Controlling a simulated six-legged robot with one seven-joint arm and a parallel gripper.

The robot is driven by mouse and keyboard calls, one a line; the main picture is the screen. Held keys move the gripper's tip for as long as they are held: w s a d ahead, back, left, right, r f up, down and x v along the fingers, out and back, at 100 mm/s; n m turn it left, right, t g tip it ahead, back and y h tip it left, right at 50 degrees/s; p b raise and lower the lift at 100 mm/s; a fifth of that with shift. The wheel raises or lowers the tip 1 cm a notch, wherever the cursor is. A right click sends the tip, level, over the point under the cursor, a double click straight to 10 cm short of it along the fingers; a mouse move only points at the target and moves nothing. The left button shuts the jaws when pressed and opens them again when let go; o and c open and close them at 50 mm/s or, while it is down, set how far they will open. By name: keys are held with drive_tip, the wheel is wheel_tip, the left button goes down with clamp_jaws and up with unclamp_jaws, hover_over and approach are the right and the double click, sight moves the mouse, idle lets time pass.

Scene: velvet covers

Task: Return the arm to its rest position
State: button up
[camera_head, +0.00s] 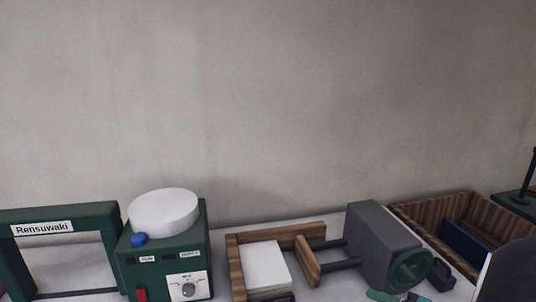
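My arm and gripper cannot be made out in the head view, so their pose and whether the gripper is open or shut are hidden from me. A dark grey rounded shape with a pale edge cuts into the lower right corner. I cannot tell what it is.
A green machine (168,262) with a white round top stands beside a green frame (62,214) labelled Rensuwaki. Right of them are a wooden holder (236,265) with a white block (265,267), a grey box-shaped device (384,245) and a wooden crate (412,219). The wall above is bare.

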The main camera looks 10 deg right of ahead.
drive_tip(key=s+a+r+n+g+h, duration=0.1)
drive_tip(key=s+a+n+g, duration=0.2)
drive_tip(key=a+g, duration=0.35)
drive_tip(key=s+a+r+n+g, duration=0.1)
drive_tip(key=s+a+n+g, duration=0.2)
drive_tip(key=a, duration=0.7)
wheel_tip(320, 180, up, 6)
drive_tip(key=s+a+n+t+h, duration=0.1)
drive_tip(key=s+n+t+h, duration=0.1)
drive_tip(key=h, duration=0.5)
drive_tip(key=shift+s+a+r+n+h, duration=0.2)
drive_tip(key=shift+a+n+h, duration=0.1)
drive_tip(key=shift+n+h, duration=0.1)
